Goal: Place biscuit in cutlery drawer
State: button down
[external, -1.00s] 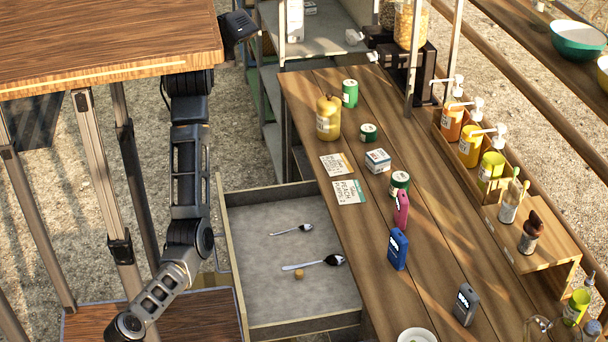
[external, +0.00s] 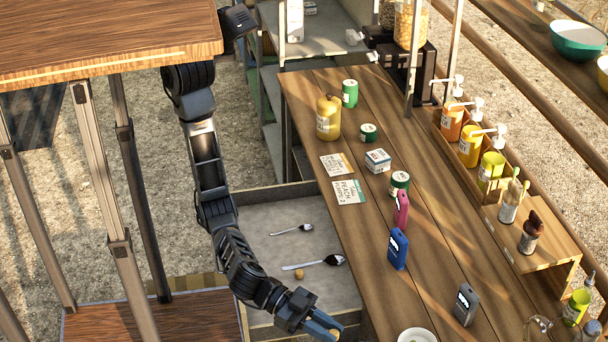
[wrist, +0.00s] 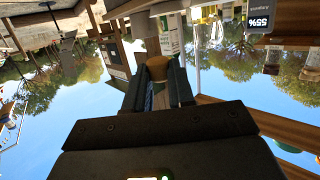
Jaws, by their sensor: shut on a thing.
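The open cutlery drawer (external: 262,222) juts out from the left side of the wooden counter. Two spoons lie flat in it, an upper one (external: 292,230) and a lower one (external: 315,264). A small tan round piece (external: 299,275) lies just below the lower spoon; it looks like a biscuit. My gripper (external: 325,328) is over the near end of the drawer, by the counter edge. In the wrist view its dark fingers are shut on a brown biscuit (wrist: 157,68). In the external view the held biscuit is hard to make out.
The counter (external: 430,240) is to the right, with a blue box (external: 397,249), a pink one (external: 401,208), a grey one (external: 465,305) and a white dish (external: 417,336) near my gripper. The drawer's middle and upper floor is mostly bare.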

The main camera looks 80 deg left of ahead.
jog(key=w+a+n+t+y, duration=0.25)
jog(key=w+a, duration=0.55)
jog(key=a, duration=0.4)
jog(key=n+t+y+b, duration=0.2)
jog(key=n+y+b, duration=0.2)
jog(key=n+y, duration=0.3)
send_near(368, 209)
jog(key=shift+m+y, duration=0.45)
jog(key=shift+y, duration=0.2)
jog(key=w+p, duration=0.1)
jog(key=w, duration=0.1)
jog(key=w+r+p, duration=0.1)
jog(key=w, duration=0.1)
jog(key=w+d+r+p, duration=0.1)
jog(key=w+p, duration=0.1)
jog(key=shift+w+r, duration=0.1)
jog(key=shift+w, duration=0.05)
jog(key=w+p, duration=0.1)
jog(key=w, duration=0.3)
jog(key=shift+s+f, duration=0.15)
jog(key=shift+f, duration=0.65)
